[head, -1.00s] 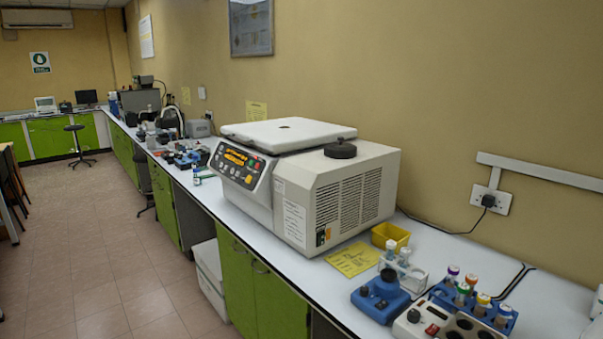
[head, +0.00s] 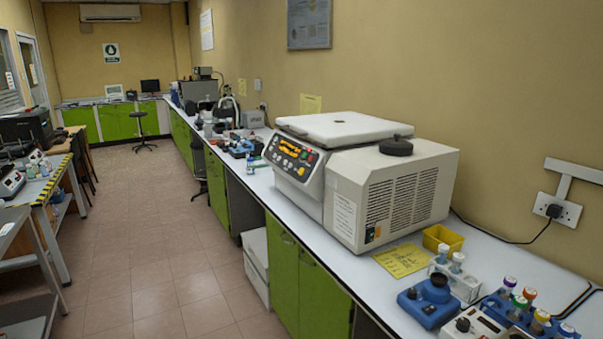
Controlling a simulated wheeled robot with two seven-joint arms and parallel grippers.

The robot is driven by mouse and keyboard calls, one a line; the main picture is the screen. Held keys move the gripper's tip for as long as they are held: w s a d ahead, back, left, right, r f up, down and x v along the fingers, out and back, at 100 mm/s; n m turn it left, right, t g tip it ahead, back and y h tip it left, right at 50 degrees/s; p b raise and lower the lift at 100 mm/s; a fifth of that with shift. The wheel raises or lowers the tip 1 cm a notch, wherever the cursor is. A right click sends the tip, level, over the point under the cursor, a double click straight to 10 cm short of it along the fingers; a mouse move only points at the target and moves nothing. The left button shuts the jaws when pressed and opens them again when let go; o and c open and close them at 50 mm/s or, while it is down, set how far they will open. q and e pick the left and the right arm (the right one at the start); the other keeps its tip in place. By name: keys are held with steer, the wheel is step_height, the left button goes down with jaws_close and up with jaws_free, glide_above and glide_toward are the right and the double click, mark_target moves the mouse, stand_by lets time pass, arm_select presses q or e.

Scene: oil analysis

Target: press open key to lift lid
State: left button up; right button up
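A large beige centrifuge (head: 390,205) stands on the white bench along the right wall. Its white lid (head: 343,129) lies flat on top and looks closed. The front control panel (head: 291,156) faces left, with an orange lit display and several yellow, red and green keys. The key labels are too small to read, so I cannot tell which is the open key. A round black knob (head: 396,147) sits on the top right part of the housing. Neither of my grippers is in view.
A yellow sheet (head: 402,260), a yellow tray (head: 443,238), a blue device (head: 429,302) and racks of tubes (head: 521,309) stand on the bench right of the centrifuge. The tiled floor (head: 165,255) is clear between this bench and the left tables (head: 50,215).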

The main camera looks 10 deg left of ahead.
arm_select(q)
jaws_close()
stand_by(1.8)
